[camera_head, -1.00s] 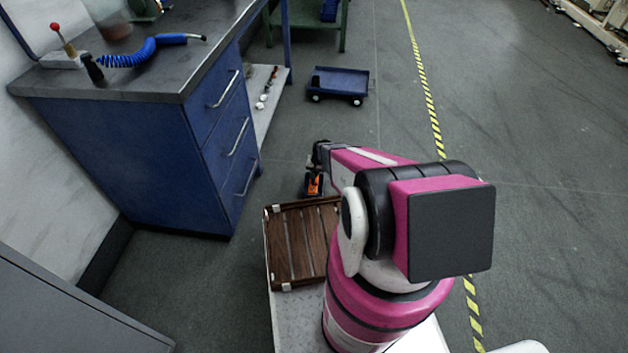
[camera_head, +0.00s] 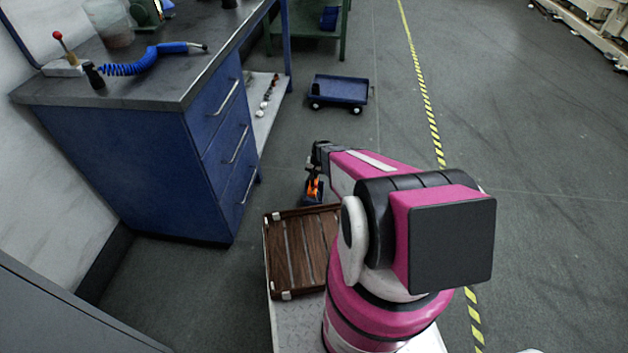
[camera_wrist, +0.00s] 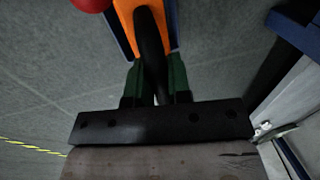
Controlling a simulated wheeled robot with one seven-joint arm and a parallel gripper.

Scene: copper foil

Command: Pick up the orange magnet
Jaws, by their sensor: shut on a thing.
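The orange magnet (camera_head: 314,188) hangs at the end of my arm in the camera_head view, small and partly hidden. In the camera_wrist view the orange magnet (camera_wrist: 127,14) shows at the top, with dark blue edges and a black curved handle. My gripper (camera_wrist: 158,75) has its two green fingers shut around the black handle. It also shows in the camera_head view (camera_head: 315,175), just beyond the wooden tray and clear of the blue workbench. A red ball (camera_wrist: 91,3) sits beside the magnet at the top edge; I cannot tell whether it belongs to it.
The slatted wooden tray (camera_head: 267,258) rests on my base. The blue workbench (camera_head: 125,160) stands to the left, with a blue coiled hose (camera_head: 130,66) on top. A small blue cart (camera_head: 340,90) is on the floor beyond. The floor to the right is open.

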